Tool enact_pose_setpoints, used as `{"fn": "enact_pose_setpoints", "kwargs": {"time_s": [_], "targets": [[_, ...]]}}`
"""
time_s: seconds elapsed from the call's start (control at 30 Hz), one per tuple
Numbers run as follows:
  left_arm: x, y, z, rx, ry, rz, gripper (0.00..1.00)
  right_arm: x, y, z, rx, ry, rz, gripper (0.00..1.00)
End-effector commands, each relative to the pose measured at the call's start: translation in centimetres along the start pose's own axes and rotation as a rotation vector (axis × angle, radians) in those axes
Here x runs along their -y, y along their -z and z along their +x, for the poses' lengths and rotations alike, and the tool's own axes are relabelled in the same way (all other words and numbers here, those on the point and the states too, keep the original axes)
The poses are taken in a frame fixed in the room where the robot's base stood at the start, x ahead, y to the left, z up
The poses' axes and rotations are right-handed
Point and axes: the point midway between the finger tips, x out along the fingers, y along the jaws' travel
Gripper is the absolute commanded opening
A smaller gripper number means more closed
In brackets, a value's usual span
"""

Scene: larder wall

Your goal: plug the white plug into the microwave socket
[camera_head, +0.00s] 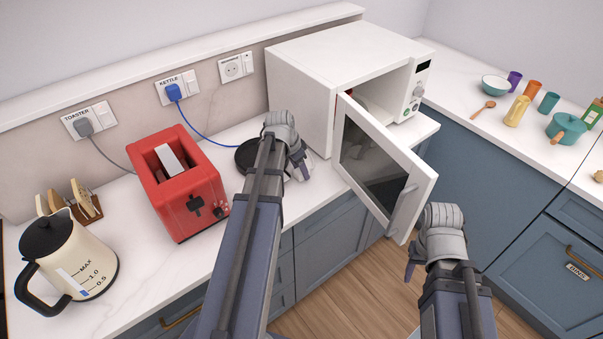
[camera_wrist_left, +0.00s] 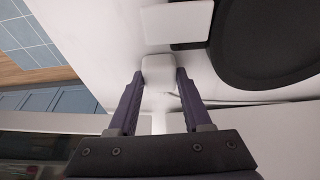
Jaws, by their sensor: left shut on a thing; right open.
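The white plug (camera_wrist_left: 158,72) is between the fingertips of my left gripper (camera_wrist_left: 157,78), just above or at the white counter; which, I cannot tell. In the head view my left gripper (camera_head: 299,168) is low over the counter in front of the microwave (camera_head: 330,60), and my arm hides most of the plug. The microwave socket (camera_head: 232,68) is on the wall left of the microwave, with nothing plugged into it. It is behind and to the left of my left gripper. My right gripper (camera_head: 411,262) is open and empty, below the open microwave door (camera_head: 375,160).
A black round base (camera_head: 246,157) lies close by my left gripper. The red toaster (camera_head: 178,185) and kettle (camera_head: 66,258) stand further left. The kettle socket holds a blue plug (camera_head: 173,92), the toaster socket a grey plug (camera_head: 84,127). The microwave door juts out over the counter edge.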

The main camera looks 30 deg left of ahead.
Motion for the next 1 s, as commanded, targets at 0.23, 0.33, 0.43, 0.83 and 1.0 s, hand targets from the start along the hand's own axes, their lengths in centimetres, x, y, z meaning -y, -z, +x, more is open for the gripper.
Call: {"fn": "enact_pose_setpoints", "kwargs": {"time_s": [0.23, 0.33, 0.43, 0.83, 1.0], "targets": [[0.0, 0.1, -0.3, 0.000, 0.000, 0.000, 0.00, 0.0, 0.0, -0.3, 0.000, 0.000, 0.000, 0.50], [0.0, 0.2, -0.8, 0.000, 0.000, 0.000, 0.00, -0.1, -0.1, -0.8, 0.000, 0.000, 0.000, 0.50], [0.0, 0.5, -1.7, 0.000, 0.000, 0.000, 0.00, -0.2, -0.1, -1.8, 0.000, 0.000, 0.000, 0.50], [0.0, 2.3, -7.4, 0.000, 0.000, 0.000, 0.00, -0.7, -0.5, -7.7, 0.000, 0.000, -0.001, 0.50], [0.0, 2.9, -9.3, 0.000, 0.000, 0.000, 0.00, -0.9, -0.6, -9.6, 0.000, 0.000, -0.002, 0.50]]}}
